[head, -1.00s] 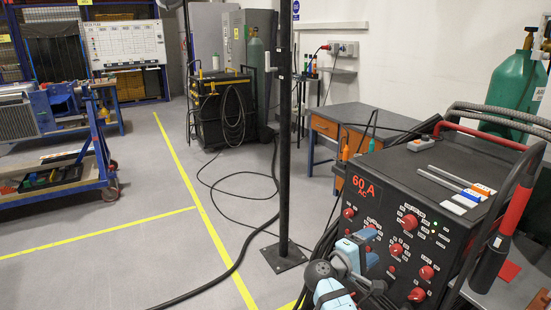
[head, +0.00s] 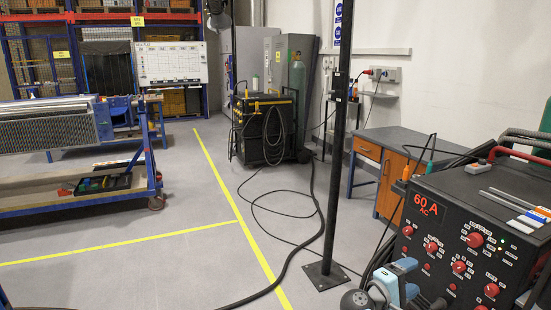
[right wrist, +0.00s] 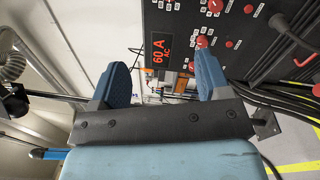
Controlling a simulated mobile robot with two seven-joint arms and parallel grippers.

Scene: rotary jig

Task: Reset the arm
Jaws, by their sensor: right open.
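My right arm and gripper (head: 398,282) show at the bottom of the head view, in front of the lower left of a black welding machine (head: 462,235) marked 60 A AC. In the right wrist view, the two blue fingers of the right gripper (right wrist: 163,78) stand wide apart with nothing between them. The machine's panel (right wrist: 185,20) shows beyond the fingers and appears apart from them. My left arm and gripper are not in view.
A black pole (head: 338,150) on a square foot stands left of the machine. A desk (head: 405,142) is behind. Cables (head: 315,215) lie on the floor. A blue trolley (head: 80,190) is at left. The floor (head: 130,270) at lower left is mostly clear.

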